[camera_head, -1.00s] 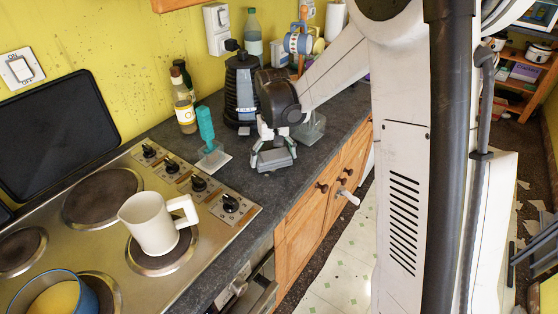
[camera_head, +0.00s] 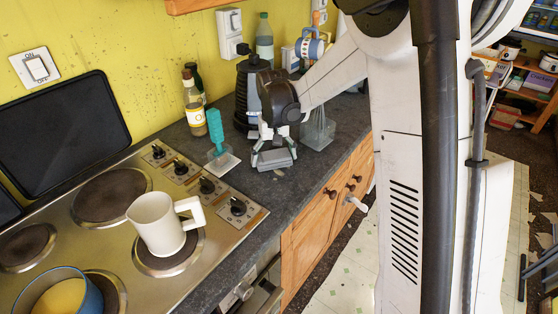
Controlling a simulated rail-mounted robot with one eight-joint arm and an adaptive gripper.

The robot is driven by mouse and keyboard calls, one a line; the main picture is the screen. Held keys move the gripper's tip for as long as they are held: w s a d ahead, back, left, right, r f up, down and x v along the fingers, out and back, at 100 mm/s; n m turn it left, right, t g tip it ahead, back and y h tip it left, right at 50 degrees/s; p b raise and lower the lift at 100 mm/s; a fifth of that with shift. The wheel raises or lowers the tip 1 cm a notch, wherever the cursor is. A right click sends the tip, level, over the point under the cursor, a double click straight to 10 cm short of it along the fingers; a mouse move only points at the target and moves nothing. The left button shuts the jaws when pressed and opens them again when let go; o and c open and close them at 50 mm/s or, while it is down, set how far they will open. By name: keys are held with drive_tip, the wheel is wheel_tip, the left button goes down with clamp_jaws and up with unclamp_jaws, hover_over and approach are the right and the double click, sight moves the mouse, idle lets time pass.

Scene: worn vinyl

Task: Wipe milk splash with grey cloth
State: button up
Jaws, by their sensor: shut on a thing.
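My gripper (camera_head: 272,141) points down at the dark countertop (camera_head: 255,200), right of the stove. It is shut on a grey block-like folded cloth (camera_head: 274,158), which is low at the counter; I cannot tell whether it touches. A small pale mark (camera_head: 279,172) shows on the counter just in front of the cloth. It may be part of the milk splash, but it is too small to tell. Any milk under the cloth is hidden.
A turquoise-handled tool (camera_head: 215,128) with a pale flat base (camera_head: 224,163) stands close left of the cloth. A black appliance (camera_head: 243,90) and bottles (camera_head: 193,105) stand behind. A white mug (camera_head: 158,225) sits on the stove.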

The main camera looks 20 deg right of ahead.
drive_tip(key=shift+w+a, duration=0.5)
drive_tip(key=shift+w, duration=0.1)
drive_tip(key=shift+r+p, duration=1.65)
drive_tip(key=shift+r, duration=1.85)
